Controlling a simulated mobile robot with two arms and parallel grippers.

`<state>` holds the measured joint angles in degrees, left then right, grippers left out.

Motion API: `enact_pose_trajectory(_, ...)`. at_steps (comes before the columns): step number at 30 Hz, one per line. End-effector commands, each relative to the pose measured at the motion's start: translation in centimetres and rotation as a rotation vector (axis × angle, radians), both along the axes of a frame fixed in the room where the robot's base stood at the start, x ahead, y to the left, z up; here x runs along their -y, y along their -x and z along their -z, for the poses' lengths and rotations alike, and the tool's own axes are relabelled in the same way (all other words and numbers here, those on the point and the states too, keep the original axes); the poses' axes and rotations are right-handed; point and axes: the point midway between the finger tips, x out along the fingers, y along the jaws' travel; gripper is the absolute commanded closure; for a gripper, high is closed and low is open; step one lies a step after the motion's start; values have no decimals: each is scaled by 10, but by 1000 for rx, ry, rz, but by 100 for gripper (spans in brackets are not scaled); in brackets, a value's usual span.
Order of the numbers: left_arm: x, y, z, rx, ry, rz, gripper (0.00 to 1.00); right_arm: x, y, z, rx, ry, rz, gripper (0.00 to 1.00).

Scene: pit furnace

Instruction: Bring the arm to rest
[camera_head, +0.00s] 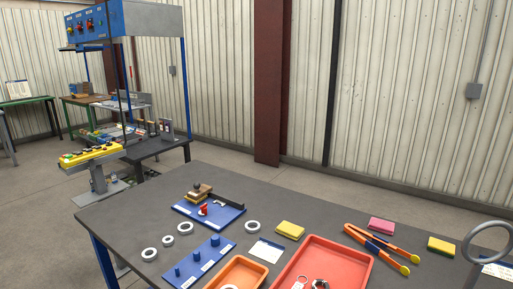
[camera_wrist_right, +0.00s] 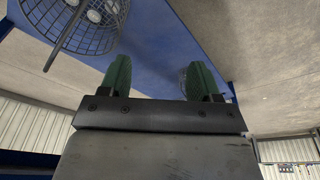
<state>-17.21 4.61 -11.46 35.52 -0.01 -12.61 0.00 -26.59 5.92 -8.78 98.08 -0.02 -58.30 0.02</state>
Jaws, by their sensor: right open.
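My right gripper (camera_wrist_right: 159,78) shows in the right wrist view, with two green fingers standing wide apart and nothing between them. It is open and empty. Neither of my grippers shows in the head view, and my left gripper is in no view.
The dark table (camera_head: 130,205) holds a red tray (camera_head: 340,243), orange tray (camera_head: 258,265), tongs (camera_head: 385,240), blue boards and rings. A large grey ring (camera_head: 464,245) stands at right. A wire basket (camera_wrist_right: 75,40) and blue panel (camera_wrist_right: 160,50) lie beyond my right fingers.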

Motion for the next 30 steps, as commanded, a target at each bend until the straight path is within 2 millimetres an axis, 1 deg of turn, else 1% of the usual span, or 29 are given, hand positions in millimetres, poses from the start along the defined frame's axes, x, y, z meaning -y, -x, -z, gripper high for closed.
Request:
enact_pose_trajectory(1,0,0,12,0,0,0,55,1,10,40,-22,3,-2,37)
enact_pose_trajectory(2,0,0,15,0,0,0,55,2,16,58,-28,4,-4,37)
enact_pose_trajectory(3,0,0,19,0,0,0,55,4,25,82,-37,5,-6,37)
enact_pose_trajectory(5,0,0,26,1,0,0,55,6,41,116,-52,7,-9,37)
enact_pose_trajectory(6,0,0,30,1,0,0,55,8,52,137,-61,8,-11,37)
enact_pose_trajectory(9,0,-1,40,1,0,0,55,13,84,185,-82,10,-17,37)
enact_pose_trajectory(12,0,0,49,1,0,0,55,20,118,221,-102,14,-21,37)
enact_pose_trajectory(15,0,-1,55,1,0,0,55,25,146,244,-117,16,-25,37)
enact_pose_trajectory(19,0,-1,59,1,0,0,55,30,169,258,-126,18,-28,37)
enact_pose_trajectory(22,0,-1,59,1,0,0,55,31,176,261,-128,19,-29,37)
enact_pose_trajectory(30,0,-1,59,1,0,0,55,31,176,261,-128,19,-29,37)
